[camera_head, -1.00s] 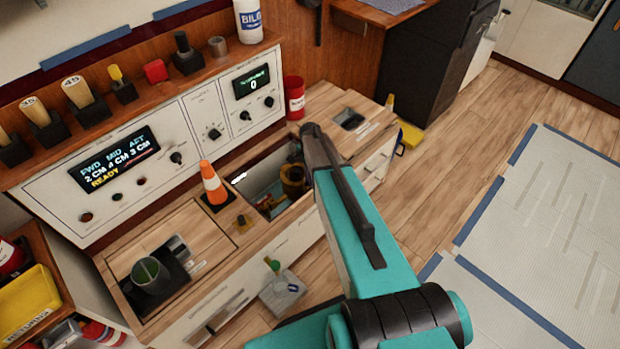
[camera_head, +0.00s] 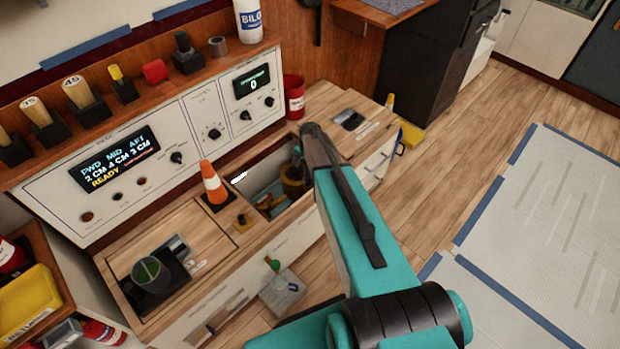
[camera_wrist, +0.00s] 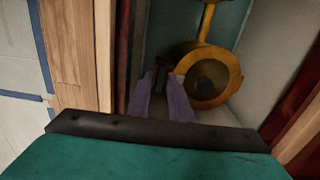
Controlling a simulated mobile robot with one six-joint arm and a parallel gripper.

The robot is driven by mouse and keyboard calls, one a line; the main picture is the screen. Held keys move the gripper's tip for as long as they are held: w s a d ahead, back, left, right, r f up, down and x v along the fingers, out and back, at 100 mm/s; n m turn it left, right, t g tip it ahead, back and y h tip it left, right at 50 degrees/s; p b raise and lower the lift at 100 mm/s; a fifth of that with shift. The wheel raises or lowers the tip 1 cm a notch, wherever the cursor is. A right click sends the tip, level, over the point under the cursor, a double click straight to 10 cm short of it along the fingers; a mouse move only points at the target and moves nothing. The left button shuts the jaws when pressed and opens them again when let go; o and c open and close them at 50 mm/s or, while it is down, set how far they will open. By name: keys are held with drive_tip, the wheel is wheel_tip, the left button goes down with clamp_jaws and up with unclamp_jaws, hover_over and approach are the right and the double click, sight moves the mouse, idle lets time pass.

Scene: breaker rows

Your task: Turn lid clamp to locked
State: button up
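The housing also shows in the head view (camera_head: 293,181). My gripper's two purple fingers (camera_wrist: 163,78) point down into the well at the housing's left edge. A small gap shows between the fingertips, with a small dark brown part at it. I cannot tell whether that part is the lid clamp or whether the fingers touch it. In the head view my arm hides the gripper.
The well's wooden rim (camera_wrist: 102,60) and walls stand close around my gripper. An orange cone (camera_head: 214,184) stands by the well on the bench. A control panel (camera_head: 120,165) reading READY is behind. A green-filled cup (camera_head: 150,272) stands at the left.

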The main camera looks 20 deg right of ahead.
drive_tip(key=shift+o, duration=0.9)
wheel_tip(320, 180, up, 14)
idle(0.3)
drive_tip(key=shift+s+f, duration=0.15)
idle(0.4)
